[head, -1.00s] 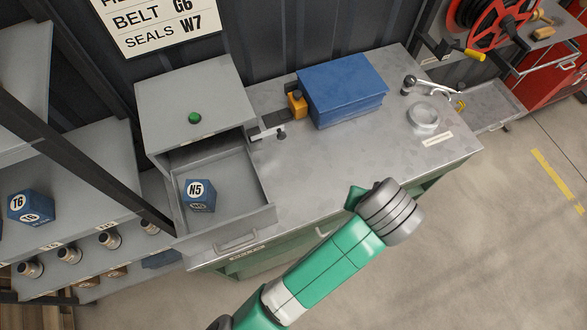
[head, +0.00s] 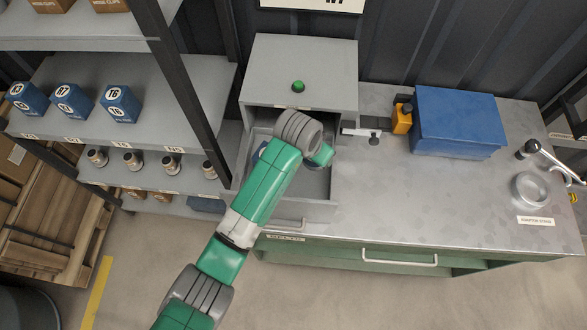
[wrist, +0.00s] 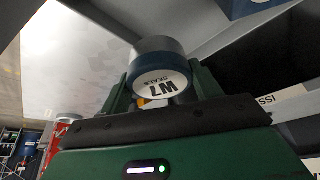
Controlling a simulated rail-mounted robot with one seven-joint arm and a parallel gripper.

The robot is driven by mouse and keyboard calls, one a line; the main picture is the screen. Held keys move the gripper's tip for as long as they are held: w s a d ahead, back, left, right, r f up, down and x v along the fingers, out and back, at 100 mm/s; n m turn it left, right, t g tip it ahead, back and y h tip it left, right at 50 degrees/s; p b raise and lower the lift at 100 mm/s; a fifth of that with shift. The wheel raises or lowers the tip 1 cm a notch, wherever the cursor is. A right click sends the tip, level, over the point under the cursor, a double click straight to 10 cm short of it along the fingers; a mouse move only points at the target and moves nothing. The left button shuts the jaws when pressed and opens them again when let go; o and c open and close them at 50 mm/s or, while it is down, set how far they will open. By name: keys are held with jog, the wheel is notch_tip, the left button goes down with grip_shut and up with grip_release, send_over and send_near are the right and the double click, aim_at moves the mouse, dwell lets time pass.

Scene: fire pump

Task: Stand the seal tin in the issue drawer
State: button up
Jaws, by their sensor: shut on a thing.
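The seal tin (wrist: 158,60) is round, with a grey side, a dark blue band and a white label reading W7 SEALS. In the wrist view my gripper (wrist: 165,88) is shut on it, a finger on each side. The issue drawer (head: 318,212) is pulled open below the grey cabinet. I cannot tell whether the tin touches the drawer floor.
The grey cabinet (head: 300,72) with a green knob stands right behind the drawer. A shelf post (head: 190,95) rises close on the left, with blue boxes on the shelf.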

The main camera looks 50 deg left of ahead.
aim_at(306, 174)
jog(key=shift+s+a+f, duration=0.2)
jog(key=shift+a+f, duration=0.05)
jog(key=shift+a, duration=0.3)
jog(key=shift+s+a+f, duration=0.15)
jog(key=shift+a+f, duration=0.05)
jog(key=shift+a, duration=0.3)
notch_tip(306, 174, down, 10)
jog(key=shift+d+r+b, duration=0.1)
jog(key=shift+b, duration=0.5)
jog(key=shift+f, duration=0.25)
jog(key=o, duration=0.8)
jog(key=shift+r, duration=0.1)
jog(key=p+v, duration=0.2)
jog(key=v, duration=1)
jog(key=shift+r, duration=0.1)
